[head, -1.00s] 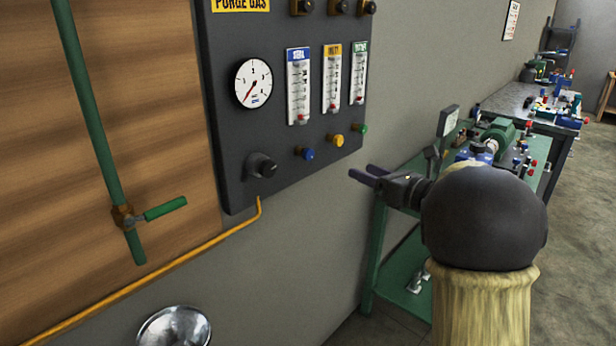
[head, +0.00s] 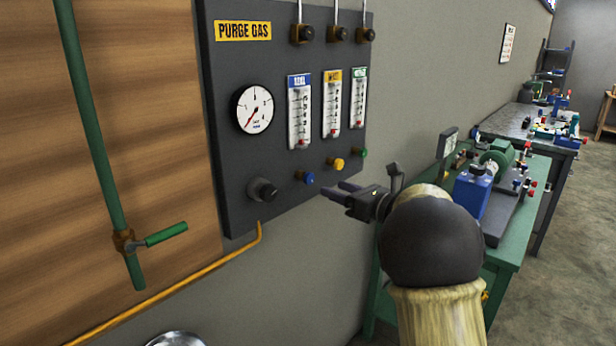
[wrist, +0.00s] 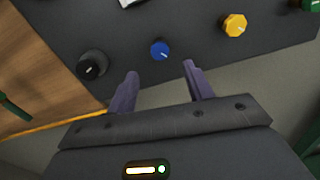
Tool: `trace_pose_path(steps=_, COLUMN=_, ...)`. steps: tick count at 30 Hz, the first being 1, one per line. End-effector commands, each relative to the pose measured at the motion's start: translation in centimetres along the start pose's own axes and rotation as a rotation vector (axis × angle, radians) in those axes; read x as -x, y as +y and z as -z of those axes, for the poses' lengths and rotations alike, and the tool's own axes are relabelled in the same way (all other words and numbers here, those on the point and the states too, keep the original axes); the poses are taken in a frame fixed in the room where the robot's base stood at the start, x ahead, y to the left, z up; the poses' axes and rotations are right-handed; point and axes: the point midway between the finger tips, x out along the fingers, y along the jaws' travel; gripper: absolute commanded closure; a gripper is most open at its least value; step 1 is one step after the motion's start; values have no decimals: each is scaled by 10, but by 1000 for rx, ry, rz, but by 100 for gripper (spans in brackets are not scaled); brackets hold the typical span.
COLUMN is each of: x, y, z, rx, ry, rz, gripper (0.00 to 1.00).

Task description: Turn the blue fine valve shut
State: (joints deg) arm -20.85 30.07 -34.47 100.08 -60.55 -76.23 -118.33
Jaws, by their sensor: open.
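The blue fine valve (head: 308,178) is a small round knob on the dark purge gas panel (head: 235,110), below the left flow tube (head: 299,110). In the wrist view the blue knob (wrist: 160,50) has a white pointer mark and lies beyond the fingertips, between them sideways. My gripper (head: 334,190) is just right of and slightly below the blue knob in the head view. Its two purple fingers are apart and empty in the wrist view (wrist: 159,70). The fingers do not touch the knob.
A yellow knob (head: 337,163) and a green knob (head: 362,153) sit to the right of the blue one. A black knob (head: 263,190) is to its left, below the gauge (head: 255,109). A green bench (head: 512,245) with machinery stands at the right.

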Motion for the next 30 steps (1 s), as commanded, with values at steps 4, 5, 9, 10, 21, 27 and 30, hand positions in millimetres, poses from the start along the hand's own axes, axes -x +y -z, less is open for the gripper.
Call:
trace_pose_path(steps=4, x=-28, y=1, z=-1, rx=2, ry=1, rz=-3, gripper=48)
trace_pose_path(steps=5, x=-33, y=1, z=-1, rx=1, ry=1, rz=-3, gripper=48)
trace_pose_path(steps=9, x=-58, y=1, z=-1, rx=1, ry=1, rz=-3, gripper=48)
trace_pose_path(steps=10, x=-63, y=1, z=-1, rx=0, ry=1, rz=-3, gripper=48)
trace_pose_path(steps=21, x=-102, y=1, z=0, rx=-1, ry=0, rz=-1, gripper=48)
trace_pose_path(steps=27, x=-102, y=0, z=0, rx=-1, ry=0, rz=-1, gripper=48)
trace_pose_path(steps=30, x=-102, y=0, z=0, rx=0, ry=0, rz=-1, gripper=60)
